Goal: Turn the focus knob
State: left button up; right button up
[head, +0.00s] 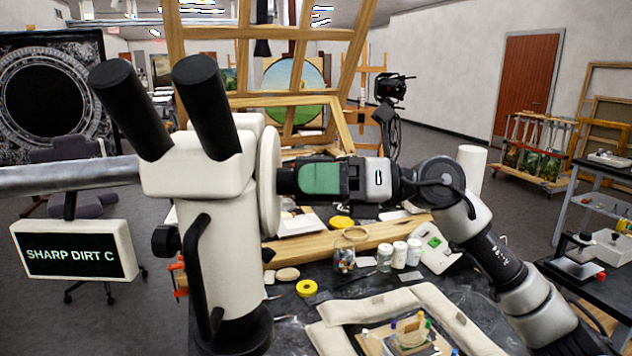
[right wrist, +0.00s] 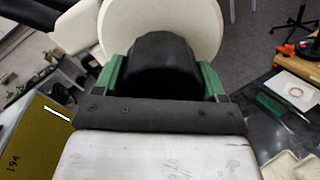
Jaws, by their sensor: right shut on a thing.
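A white stereo microscope (head: 205,185) with two black eyepieces stands at the left of the head view. A large pale disc (head: 268,180) is on its right side, and it also shows in the right wrist view (right wrist: 185,22). The black focus knob (right wrist: 160,68) sticks out in front of this disc. My right gripper (head: 290,178) comes in from the right and is shut on the knob, with a green finger on each side in the wrist view. A screen (head: 72,254) on the left reads "SHARP DIRT C". My left gripper is not in view.
The bench below holds jars (head: 385,258), a yellow tape roll (head: 307,288) and a padded frame (head: 400,300) with a small piece inside. A wooden easel (head: 340,60) stands behind. A smaller black knob (head: 165,241) sits on the microscope's left side.

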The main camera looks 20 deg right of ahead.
jog(key=o, duration=0.9)
jog(key=shift+s+d+f+b, duration=0.1)
jog(key=shift+d+b, duration=0.25)
jog(key=shift+d, duration=0.15)
jog(key=shift+b+v, duration=1.85)
jog(key=shift+v, duration=3.1)
jog(key=shift+s, duration=0.1)
